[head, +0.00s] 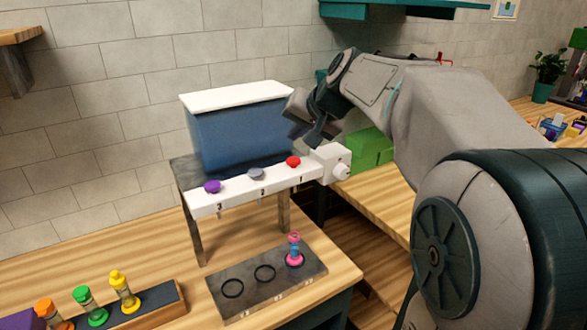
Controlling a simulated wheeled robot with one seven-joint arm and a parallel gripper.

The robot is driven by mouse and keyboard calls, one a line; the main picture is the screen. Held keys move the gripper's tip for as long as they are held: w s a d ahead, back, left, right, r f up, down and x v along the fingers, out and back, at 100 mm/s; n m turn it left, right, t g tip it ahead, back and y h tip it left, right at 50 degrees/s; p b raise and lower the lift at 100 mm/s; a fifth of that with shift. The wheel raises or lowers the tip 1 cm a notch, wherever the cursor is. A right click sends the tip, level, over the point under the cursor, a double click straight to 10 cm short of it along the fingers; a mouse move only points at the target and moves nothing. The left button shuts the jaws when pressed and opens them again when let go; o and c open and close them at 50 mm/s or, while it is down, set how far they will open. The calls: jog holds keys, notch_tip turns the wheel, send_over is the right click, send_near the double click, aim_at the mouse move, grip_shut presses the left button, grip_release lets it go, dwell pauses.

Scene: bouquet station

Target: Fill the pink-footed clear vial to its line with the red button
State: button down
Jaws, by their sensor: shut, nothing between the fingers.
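The pink-footed vial (295,250) stands upright on the right ring of a dark grey plate. It is small in the head view, with pink and bluish parts above the foot, and I cannot make out its line or fill level. The red button (293,161) is the rightmost of three on the white bar of the dispenser, above the vial. My gripper (309,135) is shut and empty, just above and slightly right of the red button, apparently apart from it. Its fingertips are small and dark against the blue tank, so the exact gap is unclear.
A grey button (255,174) and a purple button (211,186) share the bar, left of the red one. A blue tank (240,130) with a white lid stands behind. Orange, green and yellow vials (123,290) stand in a rack at lower left. Two plate rings are empty.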

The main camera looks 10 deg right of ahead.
aim_at(296, 162)
jog(key=shift+f+b, duration=1.15)
jog(key=shift+f, duration=0.55)
jog(key=shift+f, duration=0.15)
dwell(0.6)
jog(key=shift+f+b, duration=0.3)
jog(key=shift+b, duration=0.2)
jog(key=shift+f+b, duration=0.55)
dwell(0.5)
jog(key=shift+r, duration=0.1)
jog(key=shift+r+p, duration=0.7)
jog(key=shift+r, duration=0.25)
notch_tip(296, 162, up, 5)
jog(key=p, duration=0.3)
jog(key=shift+p, duration=0.4)
